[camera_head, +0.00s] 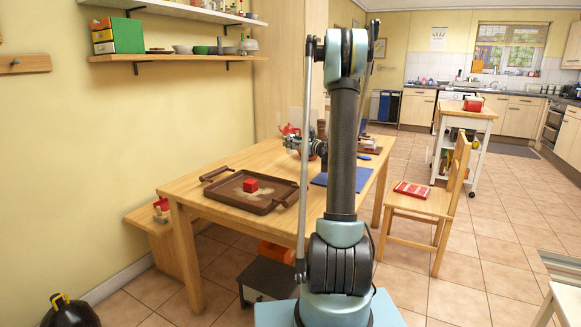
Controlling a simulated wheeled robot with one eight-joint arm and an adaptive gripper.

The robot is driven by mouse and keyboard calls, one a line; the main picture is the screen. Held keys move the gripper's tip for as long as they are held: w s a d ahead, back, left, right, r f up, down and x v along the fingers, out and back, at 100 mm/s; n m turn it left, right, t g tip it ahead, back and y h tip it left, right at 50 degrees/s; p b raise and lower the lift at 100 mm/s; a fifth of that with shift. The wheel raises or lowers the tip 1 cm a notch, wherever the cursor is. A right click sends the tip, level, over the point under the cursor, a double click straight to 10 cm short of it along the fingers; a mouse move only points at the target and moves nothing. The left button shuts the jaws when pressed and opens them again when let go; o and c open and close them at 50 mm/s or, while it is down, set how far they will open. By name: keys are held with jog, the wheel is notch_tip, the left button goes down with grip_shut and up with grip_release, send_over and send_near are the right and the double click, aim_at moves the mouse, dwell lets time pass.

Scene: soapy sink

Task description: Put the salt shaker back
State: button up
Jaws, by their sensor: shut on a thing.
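My gripper (312,148) is over the far part of the wooden table (188,186), small and partly hidden behind my own arm. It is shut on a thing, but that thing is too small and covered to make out. I cannot pick out a salt shaker for certain anywhere in this view. A red object (288,129) shows just behind the gripper; its shape is unclear.
A brown tray (225,197) with a red block (250,185) lies on the near table. A blue mat (320,180) lies behind my arm. A chair (420,203) stands right. Wall shelves (165,58) hold boxes and dishes. Open floor lies right.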

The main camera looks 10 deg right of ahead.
jog(key=shift+f, duration=4.15)
jog(key=o, duration=1.1)
jog(key=v, duration=1.2)
